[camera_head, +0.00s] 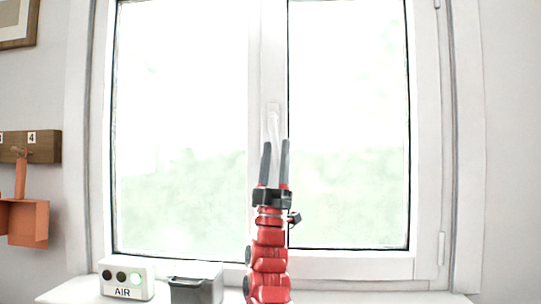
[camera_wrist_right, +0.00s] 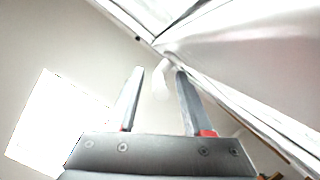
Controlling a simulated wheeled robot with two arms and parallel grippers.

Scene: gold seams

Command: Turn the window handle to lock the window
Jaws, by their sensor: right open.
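The white window handle (camera_head: 273,118) sits on the middle upright of the white window frame (camera_head: 267,60). Its lever seems to hang down, but white on white makes its lower end hard to see. My right gripper (camera_head: 276,142) points up at the handle, with its two grey fingers apart around the lever's lower part. In the right wrist view the pale curved lever (camera_wrist_right: 161,82) shows between the open fingertips (camera_wrist_right: 160,71). I cannot tell whether either finger touches it. My left gripper is not in view.
A wooden rack (camera_head: 38,147) with an orange item (camera_head: 27,220) hangs on the left wall. The space right of my arm looks clear.

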